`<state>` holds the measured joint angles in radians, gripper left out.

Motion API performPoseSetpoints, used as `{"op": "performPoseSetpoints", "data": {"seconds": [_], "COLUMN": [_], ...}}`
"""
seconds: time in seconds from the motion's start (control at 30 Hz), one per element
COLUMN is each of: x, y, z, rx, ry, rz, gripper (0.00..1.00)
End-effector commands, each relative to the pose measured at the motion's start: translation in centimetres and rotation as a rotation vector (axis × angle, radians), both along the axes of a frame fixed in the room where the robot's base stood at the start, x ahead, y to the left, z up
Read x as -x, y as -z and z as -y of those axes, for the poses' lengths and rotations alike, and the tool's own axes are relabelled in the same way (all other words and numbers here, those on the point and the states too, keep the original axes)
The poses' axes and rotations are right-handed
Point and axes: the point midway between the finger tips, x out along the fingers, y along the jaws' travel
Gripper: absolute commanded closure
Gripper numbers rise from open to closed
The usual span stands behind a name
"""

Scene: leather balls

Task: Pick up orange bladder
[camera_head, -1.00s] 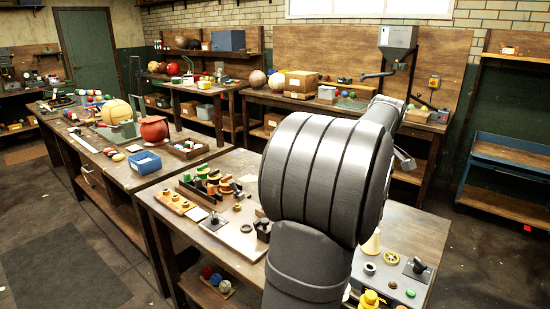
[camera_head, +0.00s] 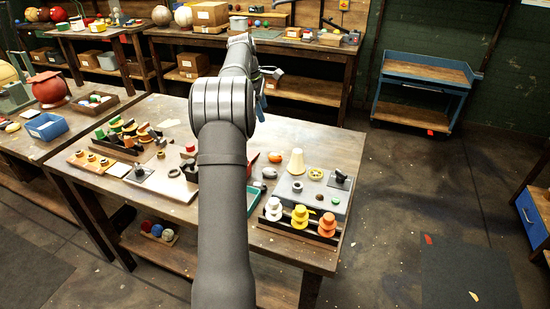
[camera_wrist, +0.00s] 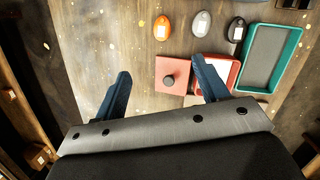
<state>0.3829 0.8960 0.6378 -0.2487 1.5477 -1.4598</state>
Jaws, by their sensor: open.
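The orange bladder (camera_head: 275,157), a small smooth oval with a pale label, lies on the near wooden table, right of my arm in the head view. In the wrist view the orange bladder (camera_wrist: 162,28) shows at the top, beyond my fingertips and apart from them. A grey oval (camera_wrist: 201,24) and a dark oval (camera_wrist: 237,30) lie in a row to its right. My gripper (camera_wrist: 162,70) is open, its two blue fingers spread with nothing held between them. In the head view the gripper is mostly hidden behind my arm.
A red lid with a dark knob (camera_wrist: 172,75) and a teal tray (camera_wrist: 270,58) lie near the ovals. Several stacked pieces sit in a black rack in front.

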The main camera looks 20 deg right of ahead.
Motion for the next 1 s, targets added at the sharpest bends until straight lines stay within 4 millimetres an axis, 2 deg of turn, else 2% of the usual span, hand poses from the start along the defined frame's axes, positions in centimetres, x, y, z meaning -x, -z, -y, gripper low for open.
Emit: {"op": "performPoseSetpoints", "data": {"seconds": [0.03,0.1,0.33,0.47,0.8,1.0], "x": [-1.1,-2.1,-3.6,-3.4,-2.1,-1.6], "y": [1.2,2.2,3.9,5.1,11.8,14.6], "z": [-0.6,-1.1,-2.2,-1.8,0.7,1.8], "rx": [0.019,0.045,0.093,0.097,0.096,0.096], "ry": [-0.012,-0.02,-0.029,-0.029,-0.028,-0.029], "rz": [-0.034,-0.074,-0.142,-0.149,-0.148,-0.147], "gripper": [0.33,0.33,0.33,0.33,0.33,0.33]}}
